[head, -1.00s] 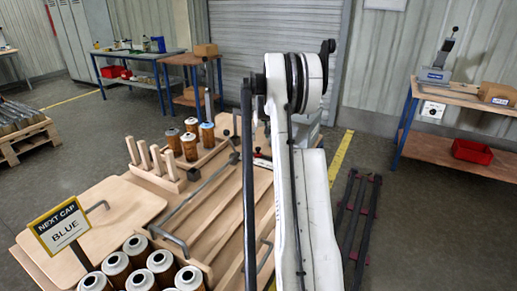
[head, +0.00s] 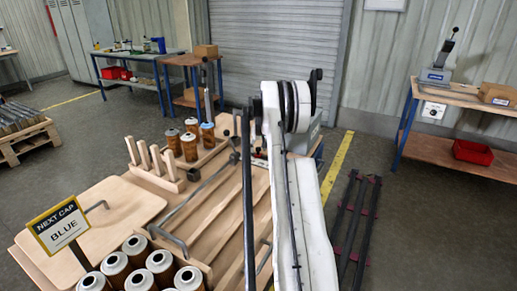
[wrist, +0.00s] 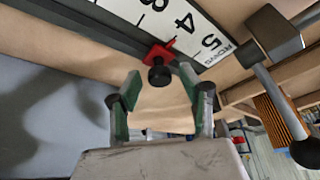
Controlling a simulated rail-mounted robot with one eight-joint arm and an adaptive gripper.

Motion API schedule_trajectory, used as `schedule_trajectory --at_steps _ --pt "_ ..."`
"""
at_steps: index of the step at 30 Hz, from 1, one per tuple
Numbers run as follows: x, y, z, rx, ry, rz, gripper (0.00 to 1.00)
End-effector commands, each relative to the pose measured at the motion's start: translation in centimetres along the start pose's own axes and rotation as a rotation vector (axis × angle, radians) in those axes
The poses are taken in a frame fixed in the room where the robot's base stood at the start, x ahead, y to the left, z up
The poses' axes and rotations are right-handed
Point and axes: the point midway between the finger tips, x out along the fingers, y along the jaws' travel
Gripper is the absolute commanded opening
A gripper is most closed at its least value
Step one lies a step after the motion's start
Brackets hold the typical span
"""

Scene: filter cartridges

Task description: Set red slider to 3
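The red slider (wrist: 158,54) with its black round knob (wrist: 159,75) sits on a dark rail (wrist: 95,32) along a white number scale (wrist: 203,28) in the wrist view. Its red pointer is near the 4, on the side towards the 5; the exact reading is hard to tell. My gripper (wrist: 160,83) is open, with its green-padded fingers apart on either side of the knob. No grip on the knob shows. In the head view my arm hides the gripper.
A dark lever with a ball end (wrist: 306,152) stands right of the slider in the wrist view. In the head view, several filter cartridges (head: 161,262) stand at the bench front, others (head: 189,146) by wooden pegs (head: 144,156). A sign (head: 59,224) reads NEXT CAP BLUE.

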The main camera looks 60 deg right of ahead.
Motion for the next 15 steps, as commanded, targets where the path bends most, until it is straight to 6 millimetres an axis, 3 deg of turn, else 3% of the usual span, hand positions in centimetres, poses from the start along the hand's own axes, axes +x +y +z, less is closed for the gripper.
schedule_trajectory --at_steps 1,8,15 --pt "-0.01 0.00 0.00 0.000 0.000 0.000 0.31" --pt "-0.02 0.00 0.00 0.000 0.000 0.000 0.01" --pt "-0.04 0.03 0.02 0.000 0.000 0.000 0.00"
